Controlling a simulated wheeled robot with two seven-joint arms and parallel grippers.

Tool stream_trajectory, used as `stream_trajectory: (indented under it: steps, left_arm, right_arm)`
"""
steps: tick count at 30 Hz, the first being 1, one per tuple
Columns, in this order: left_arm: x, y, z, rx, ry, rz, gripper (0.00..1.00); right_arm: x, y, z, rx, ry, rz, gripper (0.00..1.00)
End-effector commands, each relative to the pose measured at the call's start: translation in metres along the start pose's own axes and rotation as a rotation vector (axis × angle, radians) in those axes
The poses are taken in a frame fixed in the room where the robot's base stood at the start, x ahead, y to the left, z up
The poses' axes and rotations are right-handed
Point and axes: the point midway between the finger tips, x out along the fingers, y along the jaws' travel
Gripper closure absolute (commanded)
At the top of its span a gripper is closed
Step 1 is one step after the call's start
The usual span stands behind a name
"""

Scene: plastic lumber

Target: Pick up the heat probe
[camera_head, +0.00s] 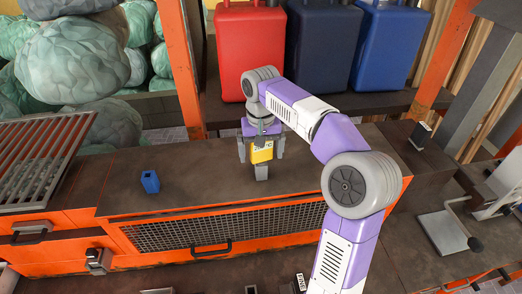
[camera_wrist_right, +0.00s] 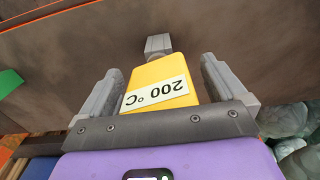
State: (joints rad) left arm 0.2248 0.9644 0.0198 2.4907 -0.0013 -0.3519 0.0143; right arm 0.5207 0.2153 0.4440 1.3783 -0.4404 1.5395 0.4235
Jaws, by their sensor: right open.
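The heat probe (camera_head: 262,153) is a yellow block with a white label and a grey end, at the middle of the dark counter top. In the right wrist view the heat probe (camera_wrist_right: 150,74) shows its label reading "200 °C", upside down, and its grey end points away from me. My right gripper (camera_head: 261,150) points down over it. In the right wrist view my right gripper (camera_wrist_right: 162,85) is open, one grey finger on each side of the yellow body, with visible gaps. The palm hides the probe's near end. My left gripper is not in view.
A small blue container (camera_head: 150,181) stands left of the probe on the counter (camera_head: 200,165). A metal grate (camera_head: 45,150) lies at the far left. Red (camera_head: 250,45) and blue (camera_head: 385,50) bins stand behind. A small dark box (camera_head: 420,135) is at the right. The counter between probe and container is clear.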

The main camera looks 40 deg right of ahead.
Motion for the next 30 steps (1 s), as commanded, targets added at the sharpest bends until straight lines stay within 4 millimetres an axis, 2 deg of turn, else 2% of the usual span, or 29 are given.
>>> stream_trajectory:
  steps: [4,5,17,24,26,30]
  left_arm:
    - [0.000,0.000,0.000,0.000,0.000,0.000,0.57]
    - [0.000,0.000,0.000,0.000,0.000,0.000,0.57]
    - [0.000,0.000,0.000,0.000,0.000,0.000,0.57]
    - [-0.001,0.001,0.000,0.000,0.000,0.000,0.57]
    - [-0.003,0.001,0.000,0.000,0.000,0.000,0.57]
    - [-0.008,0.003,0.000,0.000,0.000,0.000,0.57]
  right_arm:
    - [-0.001,0.000,0.000,0.000,0.001,0.000,0.02]
    - [-0.001,0.000,0.000,0.000,0.001,0.000,0.05]
    - [-0.001,0.000,0.000,0.000,0.001,0.000,0.66]
    - [-0.005,0.000,0.000,0.000,0.001,-0.001,0.66]
    - [-0.013,-0.001,-0.001,0.000,0.004,-0.002,0.66]
    - [-0.040,-0.001,-0.001,0.000,0.006,-0.003,0.66]
